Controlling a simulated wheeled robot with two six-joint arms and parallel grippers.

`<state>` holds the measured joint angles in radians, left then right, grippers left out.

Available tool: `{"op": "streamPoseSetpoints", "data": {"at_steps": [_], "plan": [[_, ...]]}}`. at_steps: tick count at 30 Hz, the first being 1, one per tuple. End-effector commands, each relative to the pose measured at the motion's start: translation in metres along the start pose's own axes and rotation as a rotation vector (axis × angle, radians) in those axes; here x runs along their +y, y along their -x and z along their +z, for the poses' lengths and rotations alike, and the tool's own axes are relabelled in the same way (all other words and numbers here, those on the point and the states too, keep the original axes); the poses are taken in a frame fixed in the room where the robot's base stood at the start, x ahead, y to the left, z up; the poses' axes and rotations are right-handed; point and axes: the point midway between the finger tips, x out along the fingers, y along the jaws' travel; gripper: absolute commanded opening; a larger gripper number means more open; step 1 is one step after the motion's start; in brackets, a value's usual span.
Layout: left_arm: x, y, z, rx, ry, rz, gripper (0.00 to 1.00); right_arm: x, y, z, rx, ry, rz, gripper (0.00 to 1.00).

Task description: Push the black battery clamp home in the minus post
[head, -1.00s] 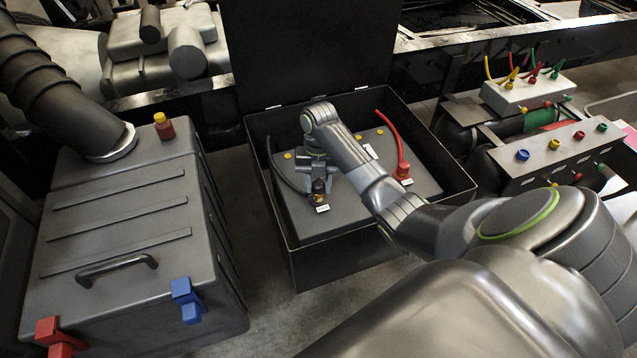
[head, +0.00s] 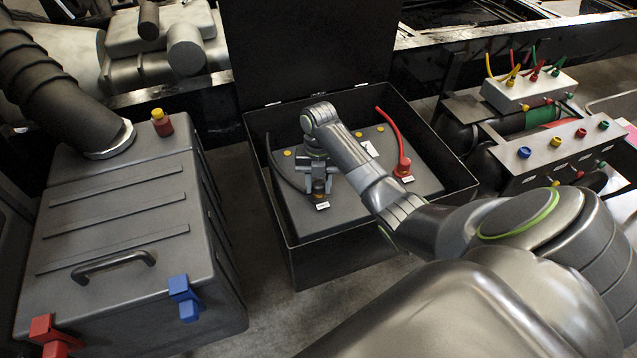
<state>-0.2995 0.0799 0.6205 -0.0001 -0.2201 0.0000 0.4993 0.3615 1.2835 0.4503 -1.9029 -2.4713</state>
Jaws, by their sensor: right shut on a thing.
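My right gripper (head: 318,190) is shut and points down over the front left of the battery (head: 360,195), in the open black box. The black clamp sits between its fingers, at the end of the black cable (head: 280,170); the fingers mostly hide it. The minus post is right under the fingers, with a white label (head: 322,206) in front of it. Only a trace of brass shows there, so I cannot tell how deep the clamp sits. The red clamp (head: 403,171) with its red cable is on the battery's right side. My left gripper is out of view.
The black box walls (head: 350,255) surround the battery, and its raised lid (head: 310,50) stands behind. A grey case (head: 120,230) with blue and red latches is at left. A valve block (head: 560,145) with coloured knobs is at right.

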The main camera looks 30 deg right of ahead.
Motion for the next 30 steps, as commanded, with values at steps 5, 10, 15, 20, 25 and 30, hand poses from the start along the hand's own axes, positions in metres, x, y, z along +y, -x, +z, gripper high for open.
{"op": "streamPoseSetpoints", "data": {"at_steps": [5,10,15,20,25,30], "plan": [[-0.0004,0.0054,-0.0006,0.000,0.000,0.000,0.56,0.0000,0.0011,-0.0005,0.001,0.000,-0.001,0.14],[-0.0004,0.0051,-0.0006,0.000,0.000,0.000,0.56,0.0000,-0.0002,-0.0002,0.001,0.000,-0.001,0.14],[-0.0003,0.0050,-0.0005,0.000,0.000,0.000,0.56,0.0001,-0.0002,-0.0002,0.001,0.000,0.000,0.14],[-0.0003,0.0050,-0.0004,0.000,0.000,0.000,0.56,0.0002,-0.0001,-0.0002,0.001,0.000,0.000,0.14],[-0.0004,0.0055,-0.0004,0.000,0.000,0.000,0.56,0.0002,0.0002,-0.0003,0.001,0.000,0.000,0.14],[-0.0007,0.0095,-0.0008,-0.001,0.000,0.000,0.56,0.0002,0.0010,-0.0003,0.001,0.000,0.000,0.14]]}}
